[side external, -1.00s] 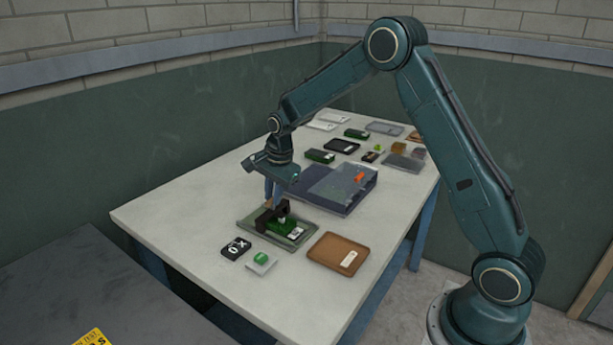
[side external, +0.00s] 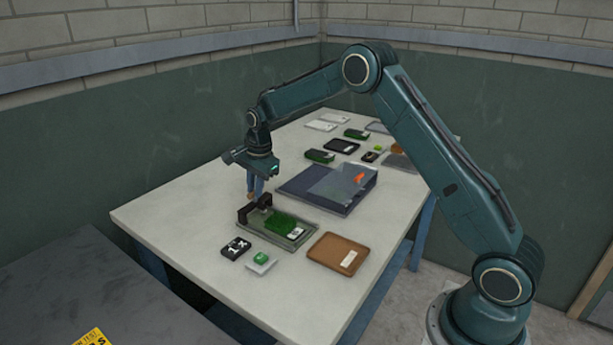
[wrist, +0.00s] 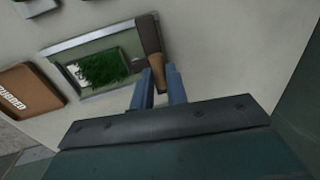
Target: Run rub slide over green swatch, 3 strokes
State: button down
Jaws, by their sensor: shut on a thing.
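The green swatch (side external: 284,226) is a patch of turf with a white label at one end, lying in a shallow grey-green tray (side external: 268,238). The rub slide (side external: 246,213) is a dark block at the tray's left end, beside the swatch and off its pile. My gripper (side external: 256,197) is shut on the slide's brown handle (wrist: 158,75). In the wrist view the swatch (wrist: 108,68) lies left of my fingers, uncovered. The underside of the slide is hidden.
A black counter block (side external: 236,247) with white marks, seemingly "X1", and a white pad with a green button (side external: 261,261) stand in front. A brown tray (side external: 338,254) lies right, a dark blue folder-like case (side external: 320,190) behind. Several small trays and swatches lie farther back.

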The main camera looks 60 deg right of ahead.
jog(key=c, duration=1.5)
grip_release()
jog(key=shift+w+r, duration=0.1)
jog(key=shift+w, duration=0.2)
jog(key=shift+o, duration=0.6)
jog(key=shift+s, duration=0.1)
notch_tip(320, 180, up, 14)
jog(key=s, duration=0.2)
jog(key=shift+s+f, duration=0.25)
jog(key=shift+s, duration=0.1)
